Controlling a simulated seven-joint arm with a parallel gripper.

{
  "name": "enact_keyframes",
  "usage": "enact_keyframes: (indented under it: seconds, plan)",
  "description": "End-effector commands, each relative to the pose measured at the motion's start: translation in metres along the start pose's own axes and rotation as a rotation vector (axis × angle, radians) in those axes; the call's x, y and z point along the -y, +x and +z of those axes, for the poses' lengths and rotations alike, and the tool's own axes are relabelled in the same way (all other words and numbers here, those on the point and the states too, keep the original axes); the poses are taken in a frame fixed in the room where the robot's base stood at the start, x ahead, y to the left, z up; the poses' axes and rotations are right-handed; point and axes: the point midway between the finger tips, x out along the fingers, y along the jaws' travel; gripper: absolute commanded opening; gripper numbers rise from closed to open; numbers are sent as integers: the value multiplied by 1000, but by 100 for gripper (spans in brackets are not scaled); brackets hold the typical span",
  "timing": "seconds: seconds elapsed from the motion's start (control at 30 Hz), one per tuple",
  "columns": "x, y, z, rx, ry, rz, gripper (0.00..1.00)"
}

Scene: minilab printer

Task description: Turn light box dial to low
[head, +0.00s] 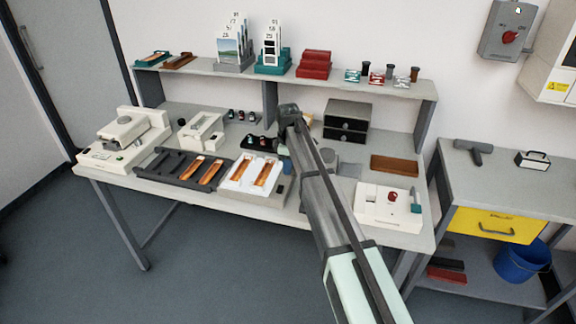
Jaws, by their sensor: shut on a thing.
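The light box (239,186) is a low white box on the left-middle of the workbench, with two orange film strips lying on its lit top. My arm reaches in from the lower right, and my gripper (284,163) points down at the right end of the light box. Its fingers are small in this view and partly merge with the arm behind them.
A black tray with film strips (166,166) lies left of the light box. A white device with a red knob (391,206) stands right of my arm, and a black drawer unit (346,121) behind. A shelf (330,83) spans the back.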

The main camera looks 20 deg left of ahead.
Motion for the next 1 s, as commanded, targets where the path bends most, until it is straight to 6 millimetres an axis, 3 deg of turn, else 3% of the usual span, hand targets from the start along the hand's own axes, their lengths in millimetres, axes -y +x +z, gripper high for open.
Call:
enact_keyframes:
  seconds: [0.77, 0.8, 1.0]
  plan:
    - [0, -1, 1, -1, -101, 2, 0]
    - [0, -1, 1, -1, -101, 2, 27]
    - [0, 0, 0, -2, -101, 1, 46]
